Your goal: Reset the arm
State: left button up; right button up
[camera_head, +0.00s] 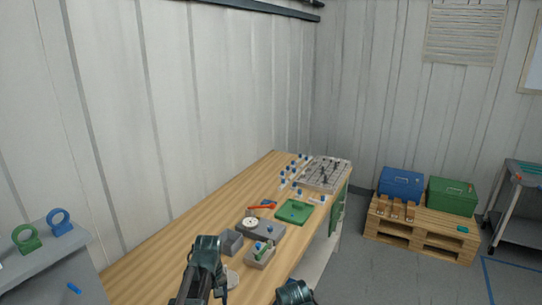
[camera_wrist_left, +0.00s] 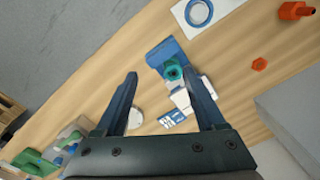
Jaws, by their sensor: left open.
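My left gripper (camera_wrist_left: 161,74) is open with nothing between its fingers. Its fingers point over the wooden table in the left wrist view. In the head view my left gripper (camera_head: 207,243) is above the near part of the wooden table (camera_head: 160,255). Part of my right arm's end (camera_head: 295,292) shows at the bottom edge; its jaws cannot be made out. Beyond the left fingers in the left wrist view are a blue block (camera_wrist_left: 160,53) with a teal round piece (camera_wrist_left: 173,72) and a white-and-blue part (camera_wrist_left: 184,100). How far below the fingers they are is unclear.
Grey trays (camera_head: 262,255), a green plate (camera_head: 294,211) and a grey board (camera_head: 325,174) crowd the table's right side. Its left side is largely bare. A grey cabinet (camera_head: 40,270) stands left. A pallet (camera_head: 420,232) with a blue box (camera_head: 402,184) and green box (camera_head: 452,197) stands right.

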pick_arm(q)
jog(key=s+d+f+m+b, duration=0.3)
jog(key=s+d+m, duration=0.7)
jog(key=s, duration=0.5)
jog(key=d+f, duration=0.1)
jog(key=d, duration=0.1)
jog(key=shift+d+f+y+b, duration=0.3)
jog(key=shift+d+f, duration=0.05)
jog(key=shift+d, duration=0.05)
